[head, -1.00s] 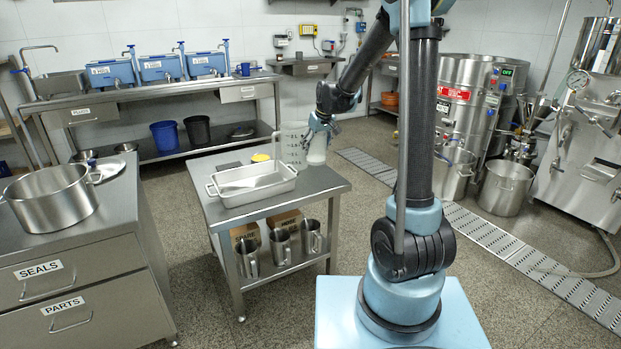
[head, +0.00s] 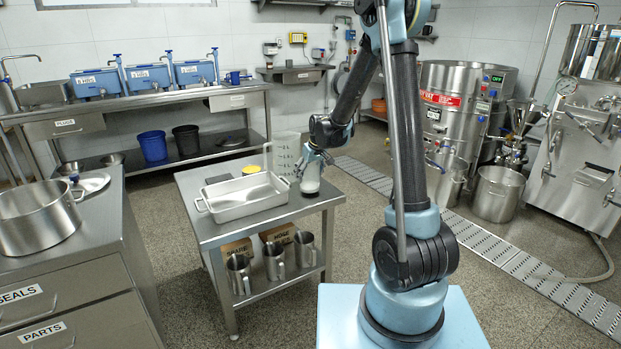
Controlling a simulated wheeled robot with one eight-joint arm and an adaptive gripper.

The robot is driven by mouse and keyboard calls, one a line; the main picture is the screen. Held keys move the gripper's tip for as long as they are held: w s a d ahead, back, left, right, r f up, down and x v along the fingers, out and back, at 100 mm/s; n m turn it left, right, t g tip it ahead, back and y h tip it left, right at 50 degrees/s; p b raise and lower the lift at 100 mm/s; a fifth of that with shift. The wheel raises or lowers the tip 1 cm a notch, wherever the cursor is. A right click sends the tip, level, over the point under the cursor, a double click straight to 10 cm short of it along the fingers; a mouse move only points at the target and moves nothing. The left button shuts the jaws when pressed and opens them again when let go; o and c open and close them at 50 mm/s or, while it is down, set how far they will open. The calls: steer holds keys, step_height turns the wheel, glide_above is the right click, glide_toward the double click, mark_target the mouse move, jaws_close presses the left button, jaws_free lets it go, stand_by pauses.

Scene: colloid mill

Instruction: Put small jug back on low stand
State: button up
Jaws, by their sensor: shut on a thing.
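My gripper (head: 314,163) points down over the right end of a low steel stand (head: 328,197). It is shut around the upper part of a small whitish jug (head: 310,182), which is upright. The gripper hides the jug's top and handle. The jug's base is at or just above the stand's top; I cannot tell if it touches. A larger translucent measuring jug (head: 284,152) with dark marks stands just left of it on the stand.
A cabinet with a large pot (head: 35,222) is at left. The stand's front right top is clear.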

steer(key=shift+f, duration=0.6)
steer(key=o, duration=1.2)
steer(key=shift+o, duration=0.2)
